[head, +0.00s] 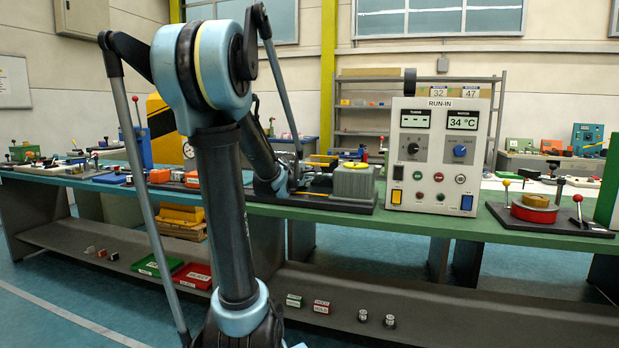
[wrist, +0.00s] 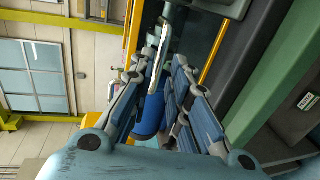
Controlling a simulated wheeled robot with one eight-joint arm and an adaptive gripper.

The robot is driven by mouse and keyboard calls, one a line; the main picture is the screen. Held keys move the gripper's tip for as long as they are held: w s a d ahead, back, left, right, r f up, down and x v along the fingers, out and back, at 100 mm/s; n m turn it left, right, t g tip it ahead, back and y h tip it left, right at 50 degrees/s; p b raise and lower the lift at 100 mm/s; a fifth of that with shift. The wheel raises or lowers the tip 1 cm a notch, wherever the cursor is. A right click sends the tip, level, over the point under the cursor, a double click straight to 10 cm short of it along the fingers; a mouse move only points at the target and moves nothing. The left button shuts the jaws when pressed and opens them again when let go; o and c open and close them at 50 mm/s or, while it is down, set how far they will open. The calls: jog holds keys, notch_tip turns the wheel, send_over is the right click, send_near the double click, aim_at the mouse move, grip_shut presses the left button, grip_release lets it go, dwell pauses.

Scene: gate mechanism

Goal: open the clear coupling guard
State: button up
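I cannot clearly make out the clear coupling guard in either view. In the head view, a grey ribbed block (head: 352,182) stands on a dark base on the green bench, and my arm hides part of the area left of it. In the head view my gripper is low over the bench, left of the grey block, partly hidden by my arm.
The RUN-IN panel (head: 434,155) stands right of the grey block. A red round part (head: 535,208) with upright knobbed levers sits farther right. Small red and orange boxes (head: 160,176) lie to the left. A lower shelf (head: 420,318) holds small blocks. A yellow post (head: 328,75) rises behind.

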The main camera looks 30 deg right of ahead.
aim_at(309, 174)
jog(key=shift+x, duration=2.6)
grip_shut()
